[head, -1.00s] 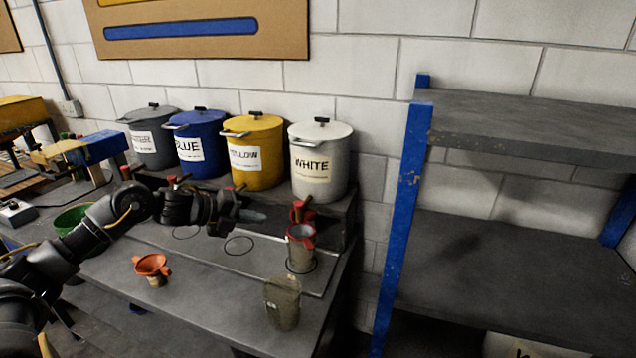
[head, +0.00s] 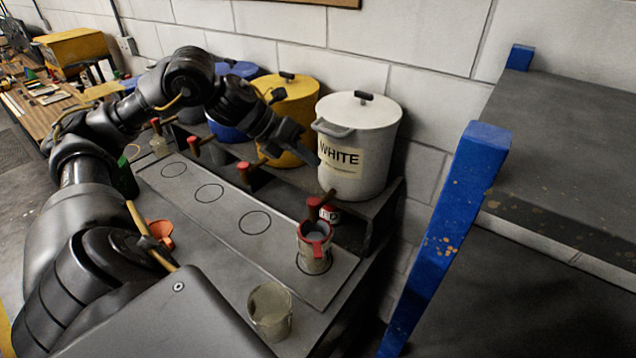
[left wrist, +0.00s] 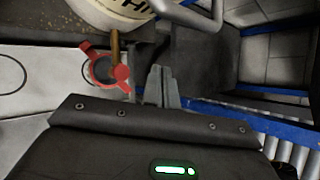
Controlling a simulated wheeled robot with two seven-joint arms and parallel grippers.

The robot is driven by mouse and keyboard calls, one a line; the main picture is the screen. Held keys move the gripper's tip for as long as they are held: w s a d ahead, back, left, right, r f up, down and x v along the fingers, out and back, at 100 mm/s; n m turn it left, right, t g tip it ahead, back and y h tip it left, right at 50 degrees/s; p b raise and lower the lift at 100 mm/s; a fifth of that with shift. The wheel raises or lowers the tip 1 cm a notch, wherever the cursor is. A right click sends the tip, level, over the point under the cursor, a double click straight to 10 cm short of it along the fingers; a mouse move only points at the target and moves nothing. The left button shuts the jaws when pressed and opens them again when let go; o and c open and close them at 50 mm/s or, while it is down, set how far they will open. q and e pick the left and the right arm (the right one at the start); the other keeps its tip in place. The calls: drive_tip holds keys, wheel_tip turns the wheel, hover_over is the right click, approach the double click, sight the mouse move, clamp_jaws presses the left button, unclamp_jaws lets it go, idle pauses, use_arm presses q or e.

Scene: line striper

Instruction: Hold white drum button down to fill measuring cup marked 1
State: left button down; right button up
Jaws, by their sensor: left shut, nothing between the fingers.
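The white drum (head: 357,150) stands at the right end of the drum row. Its brown spout with a red end, apparently the button (head: 314,203), sticks out below; that red end (left wrist: 122,74) shows in the left wrist view. Under it a measuring cup (head: 314,262) carries a red funnel (head: 316,236); I cannot read the cup's mark. The funnel also shows in the left wrist view (left wrist: 97,68). My left gripper (head: 308,157) is shut and empty, in front of the drum's label, above the red end. In the left wrist view its fingers (left wrist: 161,88) appear right of the funnel.
Yellow (head: 290,105) and blue (head: 236,70) drums stand left of the white one. A clear cup (head: 270,312) stands near the bench's front edge. An orange funnel (head: 159,232) is partly behind my arm. A blue-posted shelf (head: 450,225) stands at the right.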

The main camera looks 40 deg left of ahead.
sight(309, 201)
use_arm(q)
wheel_tip(309, 201, down, 9)
drive_tip(key=b, duration=0.8)
drive_tip(key=shift+w+a, duration=0.1)
use_arm(e)
wheel_tip(309, 201, down, 8)
drive_tip(key=w, duration=0.1)
drive_tip(key=shift+w+a+f, duration=0.15)
drive_tip(key=shift+w+a, duration=0.1)
drive_tip(key=shift+d, duration=0.2)
idle(0.9)
use_arm(q)
drive_tip(key=shift+f+b, duration=0.4)
drive_tip(key=shift+b, duration=0.15)
use_arm(e)
drive_tip(key=shift+a+f, duration=0.1)
drive_tip(key=shift+f, duration=0.3)
use_arm(q)
drive_tip(key=shift+f+b, duration=0.45)
use_arm(e)
drive_tip(key=shift+f, duration=0.4)
idle(3.1)
